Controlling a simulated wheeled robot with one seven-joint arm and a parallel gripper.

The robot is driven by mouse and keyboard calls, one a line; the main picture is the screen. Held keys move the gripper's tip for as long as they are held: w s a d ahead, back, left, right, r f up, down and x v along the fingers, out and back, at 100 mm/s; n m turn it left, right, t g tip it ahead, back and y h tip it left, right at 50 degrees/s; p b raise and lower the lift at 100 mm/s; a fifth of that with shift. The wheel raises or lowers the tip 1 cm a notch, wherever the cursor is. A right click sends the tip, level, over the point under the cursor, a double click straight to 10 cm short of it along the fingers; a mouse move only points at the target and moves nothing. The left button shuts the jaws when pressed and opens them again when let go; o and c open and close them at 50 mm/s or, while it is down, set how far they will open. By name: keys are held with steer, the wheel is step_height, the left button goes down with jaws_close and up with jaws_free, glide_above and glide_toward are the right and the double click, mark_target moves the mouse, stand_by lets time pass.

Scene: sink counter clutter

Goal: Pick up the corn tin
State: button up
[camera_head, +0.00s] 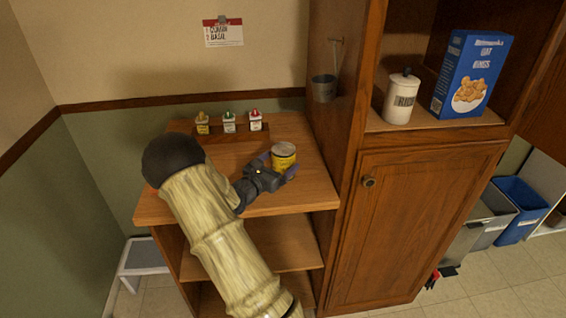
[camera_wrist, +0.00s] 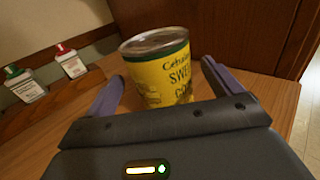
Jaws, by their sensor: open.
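The corn tin (camera_head: 284,157) is a yellow can with a bare metal lid, standing upright on the wooden counter top near the tall cabinet's side. In the wrist view the tin (camera_wrist: 163,75) shows a label reading "SWEET CORN" with a green band at the top. My gripper (camera_head: 277,167) is open at the tin. In the wrist view its two purple fingers (camera_wrist: 158,88) stand on either side of the tin, with visible gaps to it. The tin's lower part is hidden behind the gripper body.
Small spice bottles with yellow, green and red caps (camera_head: 229,122) stand on a wooden rack (camera_head: 217,137) behind the tin. The tall cabinet (camera_head: 334,150) bounds the counter on the right. A metal bucket (camera_head: 323,88) hangs on its side. The counter's front right (camera_head: 318,193) is bare.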

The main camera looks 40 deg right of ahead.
steer(key=x, duration=0.4)
steer(key=shift+p, duration=0.35)
steer(key=c, duration=1.4)
